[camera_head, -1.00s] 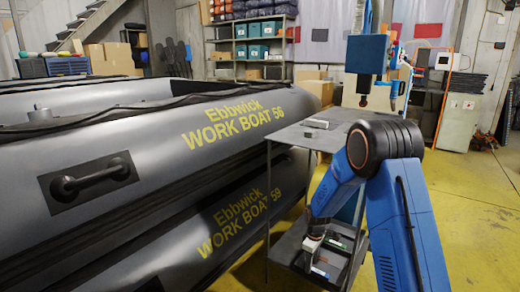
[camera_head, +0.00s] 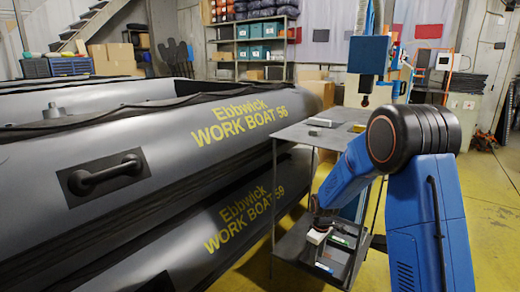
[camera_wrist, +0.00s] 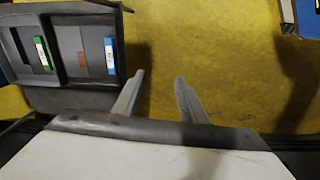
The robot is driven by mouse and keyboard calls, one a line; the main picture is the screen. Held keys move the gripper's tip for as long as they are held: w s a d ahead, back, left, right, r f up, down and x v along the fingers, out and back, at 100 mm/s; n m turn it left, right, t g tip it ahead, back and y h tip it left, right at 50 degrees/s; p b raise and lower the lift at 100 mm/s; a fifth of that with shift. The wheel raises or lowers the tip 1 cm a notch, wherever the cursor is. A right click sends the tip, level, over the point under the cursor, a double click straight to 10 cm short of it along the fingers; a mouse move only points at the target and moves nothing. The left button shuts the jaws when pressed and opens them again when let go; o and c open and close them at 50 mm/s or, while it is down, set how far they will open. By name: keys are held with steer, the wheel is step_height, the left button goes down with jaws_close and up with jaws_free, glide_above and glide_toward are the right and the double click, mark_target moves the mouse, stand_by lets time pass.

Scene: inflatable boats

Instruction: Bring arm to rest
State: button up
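My arm reaches down beside the grey metal cart (camera_head: 292,132). My gripper (camera_wrist: 160,76) shows in the wrist view with its two fingers apart and only yellow floor between the tips, so it is open and empty. In the head view, the end of my arm (camera_head: 318,235) is low, by the cart's lower shelf, and the fingers are too small to make out there. In the wrist view, a dark tray (camera_wrist: 62,99) lies left of the fingers. It has compartments with a green-and-white labelled item (camera_wrist: 43,55) and a blue-and-white labelled item (camera_wrist: 110,56).
Stacked grey inflatable boats (camera_head: 170,130) fill the left side, close to the cart. Small items lie on the cart's top. A blue machine (camera_head: 367,55) stands behind the cart. Shelving (camera_head: 250,42) lines the back. Yellow floor (camera_head: 485,200) is open at the right.

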steer(key=s+d+r+m+t, duration=0.1)
steer(key=s+d+r+m, duration=0.1)
steer(key=s+r, duration=0.8)
steer(key=s+d+r+m+t, duration=0.1)
steer(key=s+d+r+m, duration=0.1)
steer(key=s+r, duration=0.75)
steer(key=s+d+r+m+t, duration=0.1)
steer(key=s+r, duration=0.3)
steer(key=s, duration=0.6)
steer(key=s+d+r+m+t, duration=0.1)
steer(key=s+r+m, duration=0.2)
steer(key=s, duration=0.8)
steer(key=shift+s+r+m, duration=0.2)
steer(key=shift+r+m, duration=0.2)
steer(key=shift+m, duration=0.4)
